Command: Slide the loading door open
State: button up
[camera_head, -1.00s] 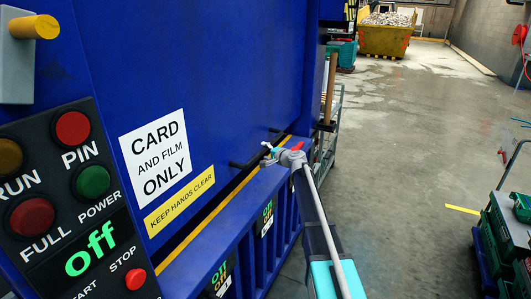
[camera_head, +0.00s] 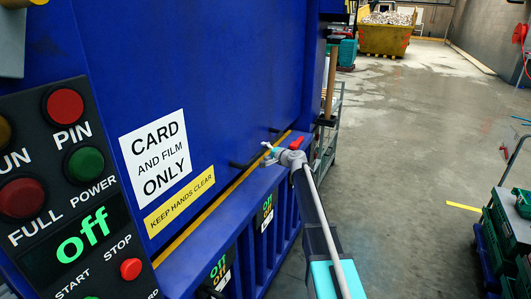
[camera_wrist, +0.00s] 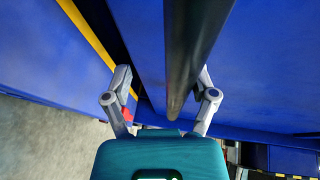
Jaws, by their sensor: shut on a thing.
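The loading door (camera_head: 215,90) is the large blue panel with a white "CARD AND FILM ONLY" sign and a yellow "KEEP HANDS CLEAR" label. A black bar handle (camera_head: 242,163) stands out from its lower part, next to a yellow strip along its bottom edge. My gripper (camera_head: 272,152) is at this handle and covers part of it. In the wrist view the dark handle (camera_wrist: 183,60) runs between the two grey fingers of my gripper (camera_wrist: 163,88). The gripper is shut on it. The exact contact at the fingertips is hard to see.
A control panel (camera_head: 75,195) with several buttons and a green "off" display is close at left. A blue ledge with slatted front lies below the door. A trolley with green crates (camera_head: 505,235) stands at right. The concrete floor between is clear.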

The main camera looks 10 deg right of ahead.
jog(key=shift+s+d, duration=0.1)
jog(key=shift+s, duration=0.1)
jog(key=p+v, duration=0.3)
jog(key=v, duration=1.2)
jog(key=shift+d, duration=0.2)
dwell(1.6)
jog(key=shift+s+r, duration=0.1)
jog(key=shift+r, duration=0.05)
dwell(0.4)
